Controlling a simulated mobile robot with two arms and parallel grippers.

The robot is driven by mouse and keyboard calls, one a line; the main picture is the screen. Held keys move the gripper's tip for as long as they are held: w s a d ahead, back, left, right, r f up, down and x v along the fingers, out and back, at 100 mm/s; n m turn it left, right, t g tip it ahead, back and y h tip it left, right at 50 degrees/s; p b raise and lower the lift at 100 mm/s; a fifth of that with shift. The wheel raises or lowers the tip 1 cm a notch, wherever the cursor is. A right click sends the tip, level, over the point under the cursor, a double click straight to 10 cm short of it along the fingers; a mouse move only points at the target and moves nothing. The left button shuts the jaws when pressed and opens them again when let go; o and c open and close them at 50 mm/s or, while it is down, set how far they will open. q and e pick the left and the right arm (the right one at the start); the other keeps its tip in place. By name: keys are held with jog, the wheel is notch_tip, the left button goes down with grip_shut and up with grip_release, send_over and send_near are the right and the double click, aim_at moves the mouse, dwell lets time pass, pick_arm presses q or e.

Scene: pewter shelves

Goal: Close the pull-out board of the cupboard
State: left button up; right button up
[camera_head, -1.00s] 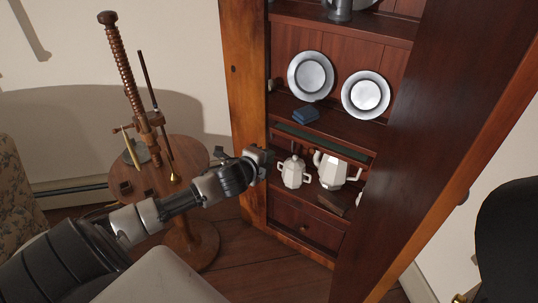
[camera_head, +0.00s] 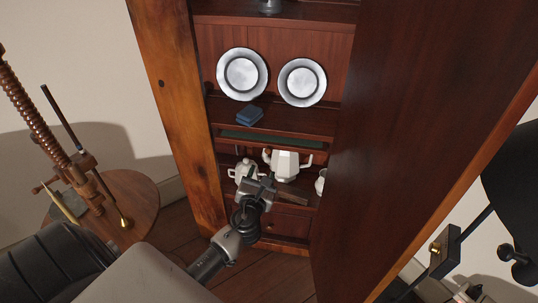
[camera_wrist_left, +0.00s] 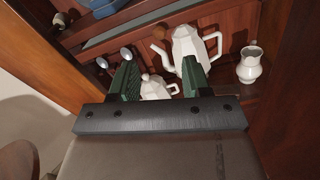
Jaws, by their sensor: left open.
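The cupboard (camera_head: 175,95) stands open in the head view. Its pull-out board (camera_head: 272,137) shows as a narrow green-topped strip under the shelf with the plates. I cannot tell how far it sticks out. In the left wrist view a grey-green strip (camera_wrist_left: 148,22) of it runs across the top. My left gripper (camera_head: 264,182) is open and empty, below the board and in front of the lower shelf with the white pots. Its green finger pads (camera_wrist_left: 160,78) stand apart in the wrist view, with a white pot seen between them. My right gripper is not in view.
A white teapot (camera_head: 285,164), a lidded pot (camera_head: 243,172) and a jug (camera_wrist_left: 249,66) stand on the lower shelf. A blue object (camera_head: 250,117) and two plates (camera_head: 242,75) are above. A round wooden table (camera_head: 137,200) stands left. A tall wooden panel (camera_head: 415,120) bounds the right.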

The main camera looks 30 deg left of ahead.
aim_at(267, 153)
pick_arm(q)
jog(key=b+x, duration=0.1)
jog(key=x, duration=0.6)
jog(key=shift+w+a, duration=0.1)
jog(key=shift+w, duration=0.1)
jog(key=shift+w+a, duration=0.2)
jog(key=shift+w, duration=0.25)
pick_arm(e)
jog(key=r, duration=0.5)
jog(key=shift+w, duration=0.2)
pick_arm(q)
grip_shut()
